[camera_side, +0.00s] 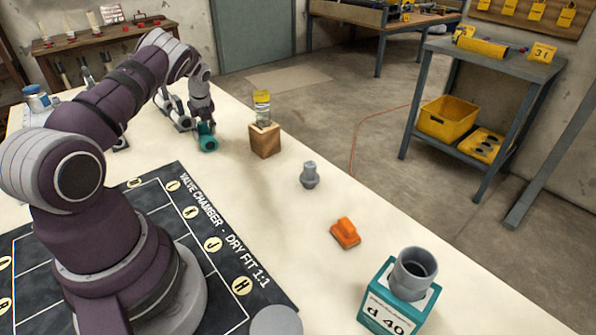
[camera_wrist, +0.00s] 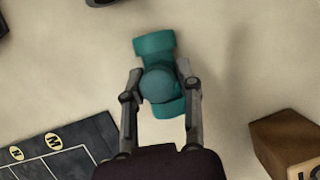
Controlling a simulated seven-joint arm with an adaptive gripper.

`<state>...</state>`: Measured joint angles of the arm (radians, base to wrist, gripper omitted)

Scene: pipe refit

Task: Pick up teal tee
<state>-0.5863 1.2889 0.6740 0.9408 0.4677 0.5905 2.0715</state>
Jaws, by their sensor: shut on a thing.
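The teal tee (camera_side: 207,140) is at the far end of the cream table, left of the wooden block. In the wrist view the teal tee (camera_wrist: 156,70) lies between the two fingers, one on each side of it. My gripper (camera_side: 203,126) is shut on it; the gripper also shows in the wrist view (camera_wrist: 160,95). The side view is too small to tell whether the tee touches the table.
A wooden block (camera_side: 265,142) with a yellow-topped clear item stands right of the tee. A grey fitting (camera_side: 309,176), an orange part (camera_side: 345,232) and a teal box (camera_side: 374,292) holding a grey pipe piece (camera_side: 412,273) stand nearer. A dark marked mat (camera_side: 200,232) lies by my base.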

